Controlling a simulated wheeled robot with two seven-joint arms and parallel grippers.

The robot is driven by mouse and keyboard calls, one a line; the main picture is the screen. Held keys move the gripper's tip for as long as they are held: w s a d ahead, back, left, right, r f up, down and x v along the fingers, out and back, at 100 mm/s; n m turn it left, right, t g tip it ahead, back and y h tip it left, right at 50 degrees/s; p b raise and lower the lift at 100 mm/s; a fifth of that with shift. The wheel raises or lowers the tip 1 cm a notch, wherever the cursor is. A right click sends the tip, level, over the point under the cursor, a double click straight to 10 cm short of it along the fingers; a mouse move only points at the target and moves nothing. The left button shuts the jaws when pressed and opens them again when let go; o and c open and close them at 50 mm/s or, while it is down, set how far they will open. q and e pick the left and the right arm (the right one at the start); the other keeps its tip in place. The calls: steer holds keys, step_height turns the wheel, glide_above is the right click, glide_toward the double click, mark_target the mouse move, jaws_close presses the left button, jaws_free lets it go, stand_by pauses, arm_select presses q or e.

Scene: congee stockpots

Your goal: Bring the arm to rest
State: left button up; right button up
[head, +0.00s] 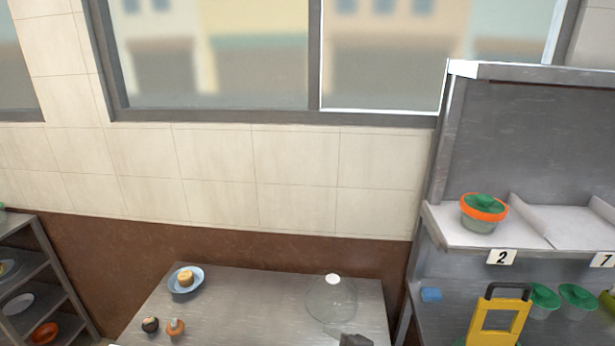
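Neither of my grippers can be made out in the head view, and no arm shows clearly. A small dark grey piece (355,340) is cut off at the bottom edge, over the front right of the steel table (250,290); I cannot tell what it is. No stockpot can be recognised in this view.
On the table are a blue bowl (186,283) holding a yellowish item, two small round-topped items (175,328) and a clear dome (332,300). At right, a shelf unit (465,240) holds an orange-rimmed, green-lidded container (482,212). A yellow black-handled frame (500,320) stands lower. Left shelves (45,270) hold dishes.

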steer(key=s+d+f+m+g+h, duration=0.3)
steer(key=s+d+f+m, duration=0.4)
steer(key=s+d, duration=0.4)
steer(key=s+d+f+m+g+h, duration=0.3)
steer(key=s+d+f+m+h, duration=0.15)
steer(key=s+d+m, duration=0.75)
steer(key=s+a+f+n+g+b, duration=0.2)
steer(key=f+b, duration=0.5)
steer(key=f, duration=2.7)
steer(key=s+d+f+b, duration=0.2)
steer(key=s+f+b, duration=0.2)
steer(key=s+f, duration=1.2)
step_height(320, 180, down, 4)
steer(key=shift+s+f+n+g+y+b, duration=0.2)
steer(key=shift+s+n+g+y+b, duration=0.1)
steer(key=shift+n+y+b, duration=0.1)
